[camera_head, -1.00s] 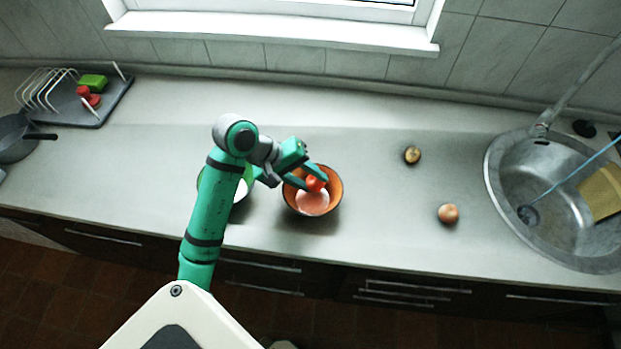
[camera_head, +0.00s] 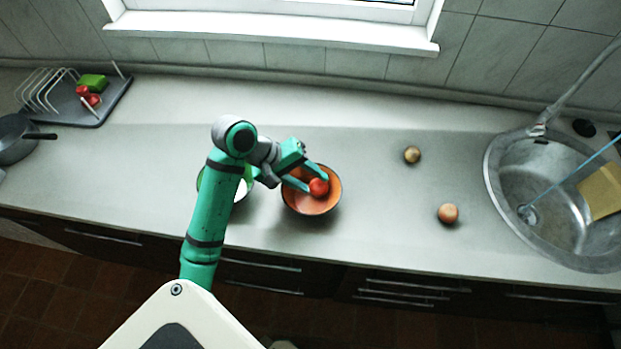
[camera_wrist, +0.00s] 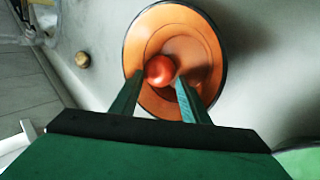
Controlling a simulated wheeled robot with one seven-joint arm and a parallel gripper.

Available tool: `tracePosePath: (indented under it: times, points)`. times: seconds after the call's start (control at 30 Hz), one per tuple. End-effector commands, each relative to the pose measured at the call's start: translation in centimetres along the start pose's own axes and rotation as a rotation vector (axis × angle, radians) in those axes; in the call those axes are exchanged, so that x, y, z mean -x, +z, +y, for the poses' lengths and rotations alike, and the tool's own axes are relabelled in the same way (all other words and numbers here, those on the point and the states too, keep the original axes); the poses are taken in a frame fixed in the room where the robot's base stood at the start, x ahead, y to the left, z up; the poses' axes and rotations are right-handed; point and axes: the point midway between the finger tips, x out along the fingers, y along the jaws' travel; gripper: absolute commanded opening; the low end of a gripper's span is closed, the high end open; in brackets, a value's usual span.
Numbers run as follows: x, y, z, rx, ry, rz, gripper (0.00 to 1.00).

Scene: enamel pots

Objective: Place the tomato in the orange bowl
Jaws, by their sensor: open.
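The red tomato (camera_head: 319,187) lies inside the orange bowl (camera_head: 312,206) on the counter. In the wrist view the tomato (camera_wrist: 160,70) rests within the orange bowl (camera_wrist: 201,47), near its middle. My gripper (camera_head: 308,183) is open over the bowl, with its fingers reaching down toward the tomato. In the wrist view the fingertips of my gripper (camera_wrist: 158,76) are spread on either side of the tomato's near edge. The tomato is loose; whether a finger still touches it I cannot tell.
A green bowl (camera_head: 242,190) stands left of the orange bowl, partly behind my arm. A brown onion-like ball (camera_head: 448,213) and a smaller round item (camera_head: 412,155) lie to the right. The sink (camera_head: 500,190) is at far right, a dish rack (camera_head: 97,118) at far left.

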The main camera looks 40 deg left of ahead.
Motion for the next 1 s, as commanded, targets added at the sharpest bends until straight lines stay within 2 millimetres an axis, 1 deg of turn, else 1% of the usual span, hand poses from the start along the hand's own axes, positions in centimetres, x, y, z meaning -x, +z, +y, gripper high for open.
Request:
tracePosePath:
  times: [0.3, 0.43, 0.57, 0.8, 1.0]
  points:
    - [-0.1, 0.1, 0.2, -0.004, -0.001, -0.004, 0.43]
    - [0.3, 0.1, 0.4, -0.005, -0.002, -0.003, 0.43]
    - [2.3, 0.0, 0.4, -0.004, -0.001, -0.001, 0.43]
    - [7.3, 0.0, 0.4, -0.004, 0.0, 0.0, 0.43]
    - [10.5, 0.0, 0.3, -0.002, -0.002, 0.0, 0.43]
